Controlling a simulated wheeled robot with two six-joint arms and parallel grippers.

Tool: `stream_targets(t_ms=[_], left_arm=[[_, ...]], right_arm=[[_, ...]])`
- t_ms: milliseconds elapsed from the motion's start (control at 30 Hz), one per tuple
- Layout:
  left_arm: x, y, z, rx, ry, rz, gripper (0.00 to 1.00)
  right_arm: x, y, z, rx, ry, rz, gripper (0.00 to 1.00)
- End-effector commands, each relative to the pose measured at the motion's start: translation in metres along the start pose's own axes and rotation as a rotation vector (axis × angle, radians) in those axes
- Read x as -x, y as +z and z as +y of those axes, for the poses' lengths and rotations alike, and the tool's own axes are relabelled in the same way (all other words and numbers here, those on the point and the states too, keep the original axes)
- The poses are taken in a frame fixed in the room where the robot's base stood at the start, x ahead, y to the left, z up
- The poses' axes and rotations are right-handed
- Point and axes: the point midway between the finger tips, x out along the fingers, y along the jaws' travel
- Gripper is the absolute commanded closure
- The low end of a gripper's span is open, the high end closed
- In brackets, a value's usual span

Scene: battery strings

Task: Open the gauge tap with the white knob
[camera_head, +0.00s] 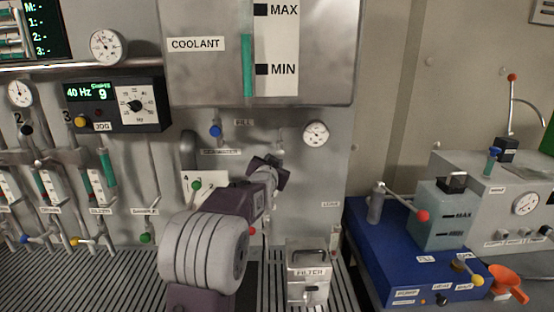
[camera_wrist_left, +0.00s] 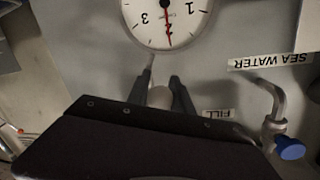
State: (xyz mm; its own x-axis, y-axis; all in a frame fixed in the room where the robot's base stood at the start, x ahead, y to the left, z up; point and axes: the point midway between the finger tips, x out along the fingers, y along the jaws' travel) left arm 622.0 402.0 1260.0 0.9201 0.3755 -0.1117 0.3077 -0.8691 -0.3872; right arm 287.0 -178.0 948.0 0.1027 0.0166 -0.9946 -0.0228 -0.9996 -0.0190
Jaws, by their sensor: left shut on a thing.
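The gauge (camera_head: 315,132) is a round white dial on the grey wall panel, right of the blue-knobbed tap. Its numbered face also shows at the top of the left wrist view (camera_wrist_left: 168,14). A thin tap pipe (camera_head: 281,136) comes down the panel left of the gauge. My left gripper (camera_head: 270,163) is at the lower end of this pipe. In the left wrist view, its two dark fingers (camera_wrist_left: 162,92) are shut on the pale white knob (camera_wrist_left: 160,97). The knob is partly hidden by the gripper body, and in the head view it is hidden.
A blue-knobbed tap (camera_head: 215,131) is left of the gripper, near the FILL label (camera_head: 243,122). The coolant tank (camera_head: 205,75) hangs above. A filter box (camera_head: 307,271) stands below right. A green knob (camera_head: 196,185) is beside my arm. The blue unit (camera_head: 375,240) is at right.

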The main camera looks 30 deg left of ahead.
Motion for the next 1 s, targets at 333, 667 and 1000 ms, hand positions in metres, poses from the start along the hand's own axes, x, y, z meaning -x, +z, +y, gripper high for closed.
stream_targets(t_ms=[333,667,1000], left_arm=[[0.004,-0.012,-0.017,-0.32,-0.011,-0.065,1.0],[0.006,-0.019,-0.028,-0.618,-0.023,-0.121,1.0],[0.007,-0.024,-0.034,-0.848,-0.032,-0.165,1.0]], right_arm=[[0.054,-0.006,-0.001,0.0,0.0,0.0,0.64],[0.11,-0.011,-0.002,0.0,0.0,0.0,0.64],[0.149,-0.015,-0.003,0.0,0.0,0.0,0.64]])
